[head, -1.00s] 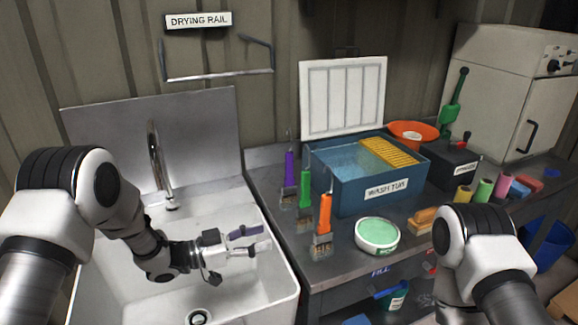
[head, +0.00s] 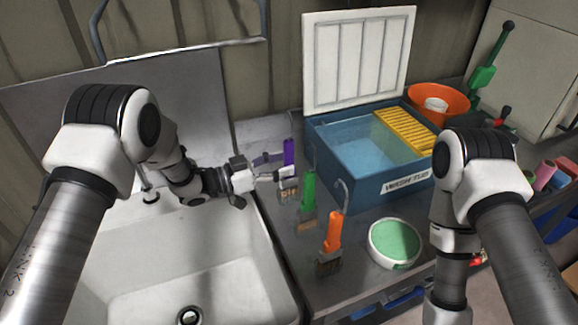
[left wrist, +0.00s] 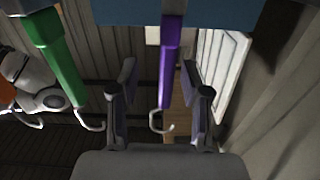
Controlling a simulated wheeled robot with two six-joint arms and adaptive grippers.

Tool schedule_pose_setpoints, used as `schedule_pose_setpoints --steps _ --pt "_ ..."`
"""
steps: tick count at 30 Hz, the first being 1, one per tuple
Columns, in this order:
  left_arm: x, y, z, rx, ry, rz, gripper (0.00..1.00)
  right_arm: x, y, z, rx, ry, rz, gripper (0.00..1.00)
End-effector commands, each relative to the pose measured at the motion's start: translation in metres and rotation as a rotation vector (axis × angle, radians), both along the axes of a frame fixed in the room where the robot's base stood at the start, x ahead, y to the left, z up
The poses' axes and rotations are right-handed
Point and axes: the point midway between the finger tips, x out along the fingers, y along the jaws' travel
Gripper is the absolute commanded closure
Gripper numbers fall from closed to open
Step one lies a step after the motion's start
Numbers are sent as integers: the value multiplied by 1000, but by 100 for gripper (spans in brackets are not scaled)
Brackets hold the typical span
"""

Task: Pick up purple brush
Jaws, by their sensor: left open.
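The purple brush (head: 289,152) stands upright, bristles down, on the bench beside the sink. My left gripper (head: 274,169) is open at its handle, coming from the left. In the left wrist view the purple handle (left wrist: 170,52) runs between the two spread fingers of the left gripper (left wrist: 160,80), nearer the right one, with its hook end towards the palm. Whether a finger touches it I cannot tell. My right arm is at the right of the head view; its gripper is out of frame.
A green brush (head: 308,193) and an orange brush (head: 334,232) stand close in front. The blue wash tub (head: 330,162) is just to the right. A round green-topped tin (head: 394,243) sits on the bench. The sink (head: 120,245) lies left.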

Motion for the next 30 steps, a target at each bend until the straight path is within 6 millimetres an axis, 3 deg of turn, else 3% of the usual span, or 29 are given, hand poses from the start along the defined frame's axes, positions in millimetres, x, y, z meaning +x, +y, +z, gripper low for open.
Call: schedule_pose_setpoints --steps 3,10,11,12,15,26,30 --pt "7 -18 3 1 0 -3 53 1 0 12 0 -2 0 60" --pt "10 -22 0 0 1 0 53 1 0 10 0 -2 0 60" --pt "10 -22 0 0 1 0 57 1 0 10 0 -2 0 60" --pt "10 -22 0 0 1 0 71 1 0 10 0 -2 0 60" --pt "10 -22 0 0 1 0 100 0 0 10 0 -1 0 60" --pt "9 -22 0 1 1 0 100 1 0 10 0 -2 0 60" --pt "9 -22 9 1 0 0 100 1 0 6 0 -2 0 60"
